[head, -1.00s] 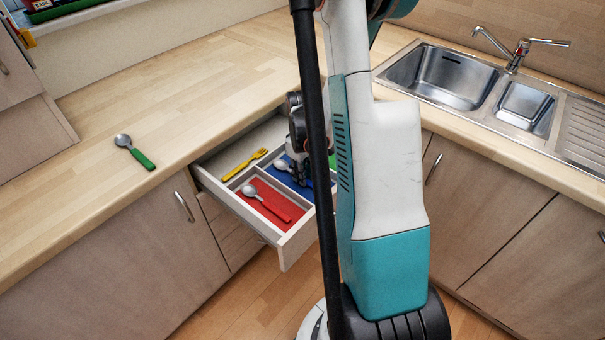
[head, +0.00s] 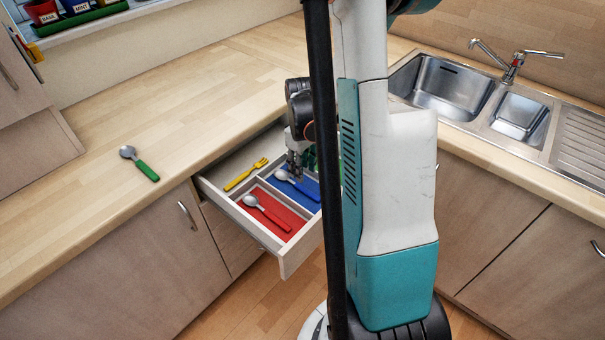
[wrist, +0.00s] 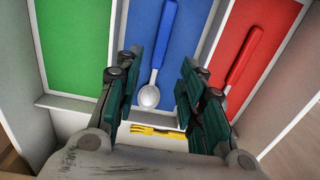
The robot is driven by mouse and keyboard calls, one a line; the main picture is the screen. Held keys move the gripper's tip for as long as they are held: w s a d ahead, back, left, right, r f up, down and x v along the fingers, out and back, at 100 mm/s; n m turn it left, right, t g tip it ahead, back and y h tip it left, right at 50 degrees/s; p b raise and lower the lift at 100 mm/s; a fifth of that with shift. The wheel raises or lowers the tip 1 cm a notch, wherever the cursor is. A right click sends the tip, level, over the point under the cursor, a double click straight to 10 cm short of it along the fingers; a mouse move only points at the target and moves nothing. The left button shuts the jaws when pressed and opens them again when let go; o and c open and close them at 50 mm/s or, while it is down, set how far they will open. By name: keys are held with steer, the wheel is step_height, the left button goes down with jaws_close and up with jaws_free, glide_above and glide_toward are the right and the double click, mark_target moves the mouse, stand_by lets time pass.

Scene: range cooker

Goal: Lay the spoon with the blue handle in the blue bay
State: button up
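The spoon with the blue handle (wrist: 168,35) lies in the blue bay (wrist: 198,25) of the open drawer. Its silver bowl points toward my gripper in the wrist view. In the head view the spoon's bowl (head: 283,175) shows on the blue floor, and its handle is hard to make out against the blue. My gripper (wrist: 161,80) is open, with nothing between its fingers. It hangs over the bowl end of the spoon, apart from it. In the head view my gripper (head: 293,167) is over the drawer, partly behind my own body.
A red-handled spoon (head: 266,212) lies in the red bay (head: 289,203). A yellow fork (head: 245,174) lies in the plain strip beside the bays. The green bay (wrist: 72,45) is empty where seen. A green-handled spoon (head: 140,163) lies on the counter (head: 90,205).

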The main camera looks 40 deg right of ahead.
step_height(320, 180, up, 5)
steer(key=shift+f+p, duration=0.15)
steer(key=shift+p, duration=0.45)
